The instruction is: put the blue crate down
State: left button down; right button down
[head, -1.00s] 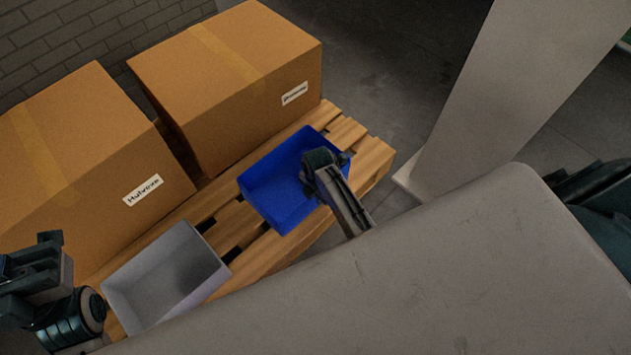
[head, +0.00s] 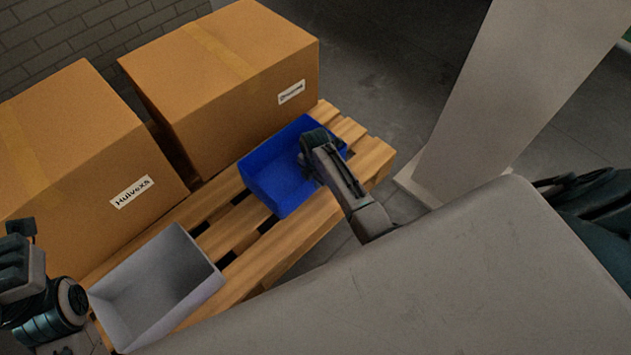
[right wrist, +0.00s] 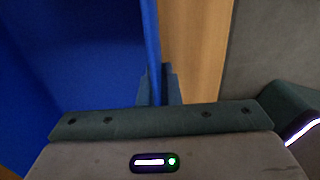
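The blue crate (head: 272,183) is an open box over the right part of the wooden pallet (head: 262,250) in the head view. My right gripper (head: 312,152) is at the crate's right side. In the right wrist view the crate's wall (right wrist: 152,45) runs between the two fingers of my right gripper (right wrist: 158,88), which look closed on it. I cannot tell whether the crate's bottom touches the pallet. My left gripper (head: 18,250) is at the left edge of the head view, empty as far as I see; its fingertips are unclear.
A grey crate (head: 205,292) stands on the pallet at lower left. Two cardboard boxes, one left (head: 75,150) and one behind the blue crate (head: 225,85), stand along the back. A pale post (head: 500,100) rises at right. Bare slats show between the two crates.

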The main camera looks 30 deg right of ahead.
jog(key=c, duration=1.6)
grip_release()
jog(key=shift+c, duration=0.2)
